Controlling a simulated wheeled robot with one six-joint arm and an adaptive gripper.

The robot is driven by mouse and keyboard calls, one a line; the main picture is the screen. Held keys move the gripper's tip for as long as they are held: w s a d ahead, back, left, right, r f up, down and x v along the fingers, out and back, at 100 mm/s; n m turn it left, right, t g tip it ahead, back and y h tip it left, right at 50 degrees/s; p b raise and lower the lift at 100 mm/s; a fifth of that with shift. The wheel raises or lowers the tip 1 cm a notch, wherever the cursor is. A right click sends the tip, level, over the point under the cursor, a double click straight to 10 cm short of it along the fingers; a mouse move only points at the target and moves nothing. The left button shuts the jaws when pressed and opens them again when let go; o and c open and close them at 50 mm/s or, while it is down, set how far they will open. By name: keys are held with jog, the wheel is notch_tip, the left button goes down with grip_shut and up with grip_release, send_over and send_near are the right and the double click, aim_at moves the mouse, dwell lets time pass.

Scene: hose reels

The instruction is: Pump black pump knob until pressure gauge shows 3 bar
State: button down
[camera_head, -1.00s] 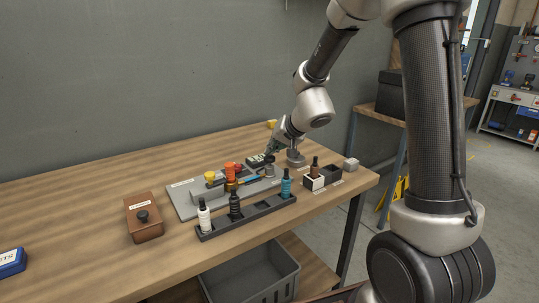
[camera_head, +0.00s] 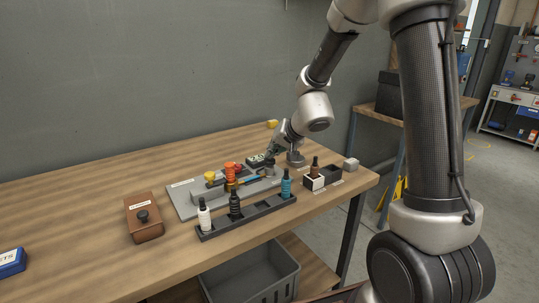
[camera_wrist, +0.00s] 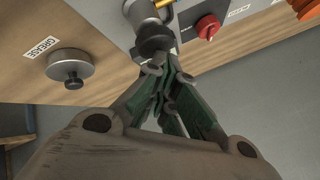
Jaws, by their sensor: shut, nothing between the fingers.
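The black pump knob (camera_wrist: 155,38) sits on top of a grey metal cylinder (camera_wrist: 143,12) in the wrist view. In the head view the pump (camera_head: 269,169) stands at the right end of the grey plate (camera_head: 183,200). My gripper (camera_wrist: 168,72) is shut and empty, with its green-grey fingertips right at the knob; I cannot tell whether they touch it. In the head view my gripper (camera_head: 274,151) is just above the pump. A small dark box with a light display (camera_head: 257,158) lies beside it; I cannot read it or tell if it is the gauge.
A red knob (camera_wrist: 207,27) is near the pump. A bottle rack (camera_head: 248,219) lies in front. A brown box with a black knob (camera_head: 145,231) is at left.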

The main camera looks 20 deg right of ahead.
jog(key=shift+r, duration=1.7)
notch_tip(320, 180, up, 5)
dwell(0.9)
